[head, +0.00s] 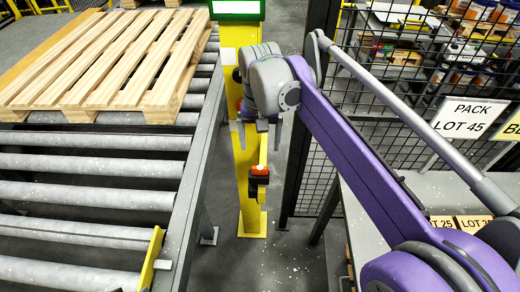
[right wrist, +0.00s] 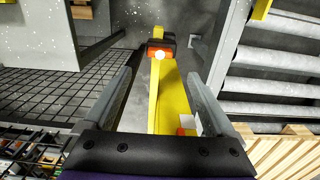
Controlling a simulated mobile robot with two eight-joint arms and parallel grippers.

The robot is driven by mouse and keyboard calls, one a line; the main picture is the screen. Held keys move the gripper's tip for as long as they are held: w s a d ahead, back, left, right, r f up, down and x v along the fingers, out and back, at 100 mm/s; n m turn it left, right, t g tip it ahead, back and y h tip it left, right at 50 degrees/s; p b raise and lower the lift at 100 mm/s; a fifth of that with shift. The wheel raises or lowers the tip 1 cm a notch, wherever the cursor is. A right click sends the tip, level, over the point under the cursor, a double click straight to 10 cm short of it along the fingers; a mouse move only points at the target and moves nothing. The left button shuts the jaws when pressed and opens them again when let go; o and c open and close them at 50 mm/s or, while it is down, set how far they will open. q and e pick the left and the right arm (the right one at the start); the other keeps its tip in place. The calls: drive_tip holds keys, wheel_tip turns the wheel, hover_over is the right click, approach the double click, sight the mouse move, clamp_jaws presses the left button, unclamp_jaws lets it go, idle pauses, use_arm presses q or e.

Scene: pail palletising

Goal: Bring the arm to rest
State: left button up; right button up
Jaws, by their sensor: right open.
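My right arm (head: 345,150) is purple and reaches in from the lower right of the head view. Its grey right gripper (head: 257,148) hangs in front of the yellow post (head: 248,200), with its fingers pointing down. In the right wrist view, the two fingers of the right gripper (right wrist: 160,78) stand wide apart with nothing held between them. The yellow post (right wrist: 172,100) shows behind the gap, with an orange-and-black device (right wrist: 160,50) on it. My left gripper is in neither view.
A bare wooden pallet (head: 110,60) lies on the roller conveyor (head: 90,165) at left. A black mesh fence (head: 375,90) stands at right, with shelves behind it. A grey bench (head: 365,235) with LOT labels is at lower right. Speckled floor (head: 275,265) shows between conveyor and bench.

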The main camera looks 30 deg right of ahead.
drive_tip(key=shift+r, duration=0.2)
idle(0.4)
drive_tip(key=s+a+f+n+t+p, duration=0.1)
drive_tip(key=s+a+f+n+t, duration=0.1)
drive_tip(key=s+f, duration=0.5)
drive_tip(key=s+a+f+n+t+p, duration=0.1)
drive_tip(key=s+a+f+n+t, duration=0.2)
drive_tip(key=s+f, duration=0.3)
drive_tip(key=shift+s+a+f+n, duration=0.35)
drive_tip(key=shift+s+a+n, duration=0.35)
drive_tip(key=shift+s, duration=0.1)
drive_tip(key=shift+d, duration=0.1)
drive_tip(key=shift+c, duration=0.2)
